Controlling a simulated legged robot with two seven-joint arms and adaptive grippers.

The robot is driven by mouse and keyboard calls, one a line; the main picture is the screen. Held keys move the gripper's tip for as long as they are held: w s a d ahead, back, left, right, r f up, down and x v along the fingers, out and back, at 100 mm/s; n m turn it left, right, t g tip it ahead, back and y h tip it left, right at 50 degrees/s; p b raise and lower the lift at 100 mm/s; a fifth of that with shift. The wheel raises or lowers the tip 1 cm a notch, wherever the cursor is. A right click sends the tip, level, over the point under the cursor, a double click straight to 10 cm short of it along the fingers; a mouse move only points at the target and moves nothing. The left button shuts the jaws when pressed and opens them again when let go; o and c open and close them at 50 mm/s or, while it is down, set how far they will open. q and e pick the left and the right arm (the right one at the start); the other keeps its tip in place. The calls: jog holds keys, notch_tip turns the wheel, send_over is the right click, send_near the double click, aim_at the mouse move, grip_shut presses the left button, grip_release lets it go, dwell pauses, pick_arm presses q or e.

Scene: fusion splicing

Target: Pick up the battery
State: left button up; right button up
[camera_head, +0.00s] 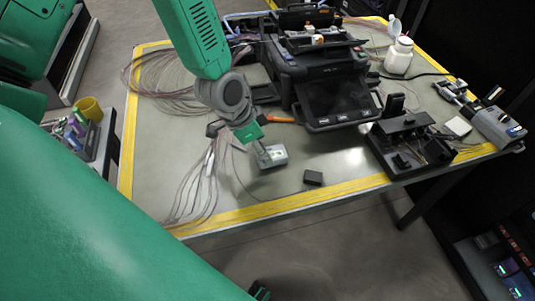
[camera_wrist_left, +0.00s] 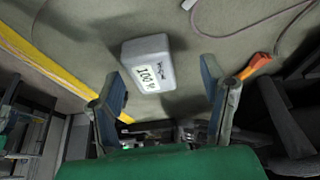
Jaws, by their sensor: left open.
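The battery is a small light-grey block (camera_head: 275,157) with a pale display on its face, lying on the table near the front edge. It also shows in the left wrist view (camera_wrist_left: 148,62), where the display reads about 100. My left gripper (camera_head: 259,150) reaches down from above, right at the battery in the head view and partly in front of it. In the left wrist view its two fingers (camera_wrist_left: 166,78) are spread apart, with the battery between and beyond them. I cannot tell if a finger touches it. My right gripper is not in view.
A small black block (camera_head: 313,178) lies right of the battery. The black splicer (camera_head: 325,85) stands behind, with an orange-handled tool (camera_head: 281,119) before it. A black fixture (camera_head: 408,145) and a white bottle (camera_head: 398,57) are at right. Loose cables (camera_head: 195,190) lie at left.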

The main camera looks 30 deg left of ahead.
aim_at(276, 155)
pick_arm(q)
jog(key=d+f, duration=0.1)
jog(key=w+d, duration=0.1)
jog(key=shift+d+f, duration=0.35)
jog(key=shift+d, duration=0.05)
jog(key=shift+s+d+r, duration=0.1)
jog(key=shift+s+d, duration=0.05)
jog(key=shift+d, duration=0.05)
jog(key=shift+a, duration=0.55)
jog(key=c, duration=1.3)
jog(key=shift+a+f, duration=0.2)
jog(key=shift+a, duration=0.1)
grip_shut()
jog(key=shift+s+a, duration=0.1)
jog(key=shift+a, duration=0.05)
jog(key=shift+d+r, duration=0.2)
jog(key=shift+d, duration=0.15)
jog(key=shift+d+r, duration=0.15)
jog(key=shift+r, duration=0.15)
jog(key=r, duration=0.6)
jog(key=r+p, duration=0.1)
jog(key=r, duration=0.2)
jog(key=shift+a, duration=0.3)
jog(key=shift+d+r, duration=0.1)
jog(key=shift+d, duration=0.15)
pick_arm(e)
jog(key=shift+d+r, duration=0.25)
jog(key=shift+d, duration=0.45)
